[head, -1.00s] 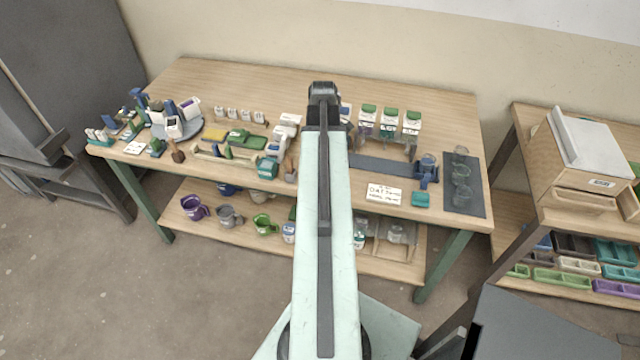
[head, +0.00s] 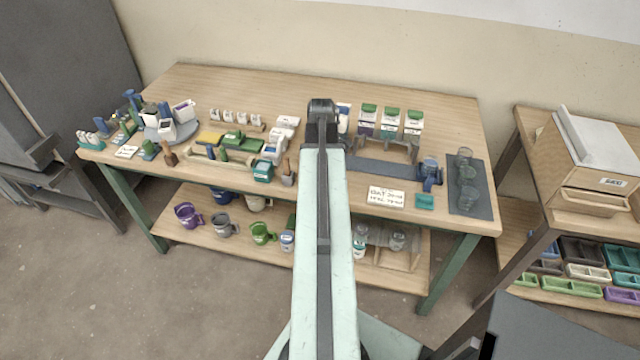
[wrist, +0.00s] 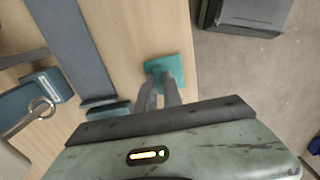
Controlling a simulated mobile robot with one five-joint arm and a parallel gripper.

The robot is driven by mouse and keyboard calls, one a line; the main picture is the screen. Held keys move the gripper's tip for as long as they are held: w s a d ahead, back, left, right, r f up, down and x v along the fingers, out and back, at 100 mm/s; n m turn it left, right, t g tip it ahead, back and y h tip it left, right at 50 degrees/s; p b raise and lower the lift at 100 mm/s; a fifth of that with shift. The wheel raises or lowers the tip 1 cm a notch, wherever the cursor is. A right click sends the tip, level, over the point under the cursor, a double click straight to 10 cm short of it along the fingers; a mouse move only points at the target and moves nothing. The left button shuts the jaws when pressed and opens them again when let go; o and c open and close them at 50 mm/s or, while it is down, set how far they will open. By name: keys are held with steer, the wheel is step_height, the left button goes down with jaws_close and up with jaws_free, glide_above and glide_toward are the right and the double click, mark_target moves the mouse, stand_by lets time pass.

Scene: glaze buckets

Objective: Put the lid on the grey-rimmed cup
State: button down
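My gripper (wrist: 160,92) shows in the wrist view as two dark, slim fingers, close to each other, pointing at a teal square piece (wrist: 170,72) near the table edge. I cannot tell whether they touch it or how wide they are apart. In the head view my arm hides the gripper, and a teal piece (head: 424,201) lies at the front right of the table. A grey mug (head: 223,225) stands on the lower shelf between a purple mug (head: 187,215) and a green mug (head: 262,233). I cannot make out a grey-rimmed cup or a lid for certain.
Clear glasses (head: 467,174) stand on a dark mat (head: 482,203) at the table's right end. A second bench (head: 523,136) with a wooden box stands at right.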

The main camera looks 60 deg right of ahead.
steer(key=shift+r+p, duration=2.6)
steer(key=shift+r, duration=0.05)
steer(key=shift+f, duration=0.15)
